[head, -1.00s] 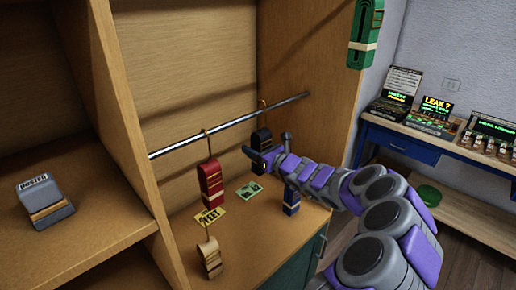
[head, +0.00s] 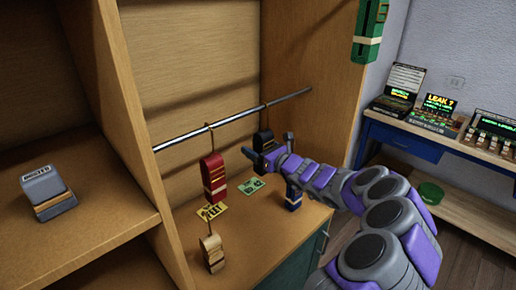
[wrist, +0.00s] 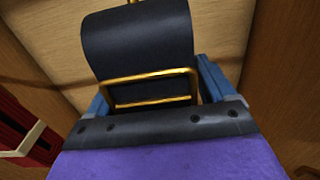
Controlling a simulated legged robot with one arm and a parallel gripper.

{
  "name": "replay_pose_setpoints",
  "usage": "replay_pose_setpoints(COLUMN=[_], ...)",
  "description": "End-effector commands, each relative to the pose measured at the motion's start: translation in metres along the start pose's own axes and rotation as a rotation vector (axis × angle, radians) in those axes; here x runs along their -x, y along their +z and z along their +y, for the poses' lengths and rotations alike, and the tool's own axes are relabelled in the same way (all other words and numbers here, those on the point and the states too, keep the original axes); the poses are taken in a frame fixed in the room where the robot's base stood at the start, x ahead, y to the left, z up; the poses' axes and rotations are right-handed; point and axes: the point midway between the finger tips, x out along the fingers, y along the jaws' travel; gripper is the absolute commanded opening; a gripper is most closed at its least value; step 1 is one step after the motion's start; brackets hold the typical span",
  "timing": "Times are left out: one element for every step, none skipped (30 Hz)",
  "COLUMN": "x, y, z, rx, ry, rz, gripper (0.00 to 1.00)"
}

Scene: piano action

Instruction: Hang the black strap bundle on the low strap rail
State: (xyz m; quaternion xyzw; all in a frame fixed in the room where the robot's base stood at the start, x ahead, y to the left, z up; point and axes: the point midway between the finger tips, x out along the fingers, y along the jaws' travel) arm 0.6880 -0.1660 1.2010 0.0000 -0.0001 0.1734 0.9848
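The black strap bundle (head: 263,138) hangs upright below the metal rail (head: 222,122), toward its right end. Its gold hook (head: 266,106) appears to be over the rail. My gripper (head: 267,146) is at the lower part of the bundle, its fingers spread on either side. In the wrist view, the black bundle (wrist: 138,45) with gold bands stands between the blue fingers, close to both; contact is hard to tell. The gripper looks open around it.
A red bundle (head: 213,178) hangs left on the rail, with a tan bundle (head: 212,252) below. A blue bundle (head: 293,197) is under my arm. A yellow card (head: 210,212) and green card (head: 252,186) lie on the shelf. A green bundle (head: 369,35) hangs at upper right.

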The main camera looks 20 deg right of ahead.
Motion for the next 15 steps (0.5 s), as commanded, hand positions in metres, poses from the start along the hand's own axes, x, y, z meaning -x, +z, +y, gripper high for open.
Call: replay_pose_setpoints(x=[0.0, 0.0, 0.0, 0.0, 0.0, 0.0, 0.0, 0.0, 0.001, 0.003, 0.005, 0.009, 0.012, 0.016, 0.022], y=[0.0, 0.0, 0.0, 0.0, 0.0, 0.0, 0.0, 0.0, 0.0, 0.0, 0.0, 0.0, 0.001, 0.001, 0.002], z=[0.0, 0.0, 0.0, 0.0, 0.0, 0.0, 0.0, 0.0, 0.0, -0.001, -0.001, -0.001, -0.001, -0.002, -0.003], rx=[0.0, 0.0, 0.0, 0.0, 0.0, 0.0, 0.0, 0.0, -0.001, -0.001, -0.002, -0.003, -0.004, -0.004, -0.003], ry=[0.0, 0.0, 0.0, 0.0, 0.0, 0.0, 0.0, 0.0, 0.0, -0.001, -0.001, -0.002, -0.003, -0.003, -0.005], rz=[0.0, 0.0, 0.0, 0.0, 0.0, 0.0, 0.0, 0.0, 0.0, 0.0, 0.0, 0.0, -0.001, -0.001, -0.002], gripper=[0.87, 0.87, 0.87, 0.87, 0.87, 0.87, 0.87, 0.87, 0.87, 0.87, 0.87, 0.87, 0.87, 0.87, 0.87])
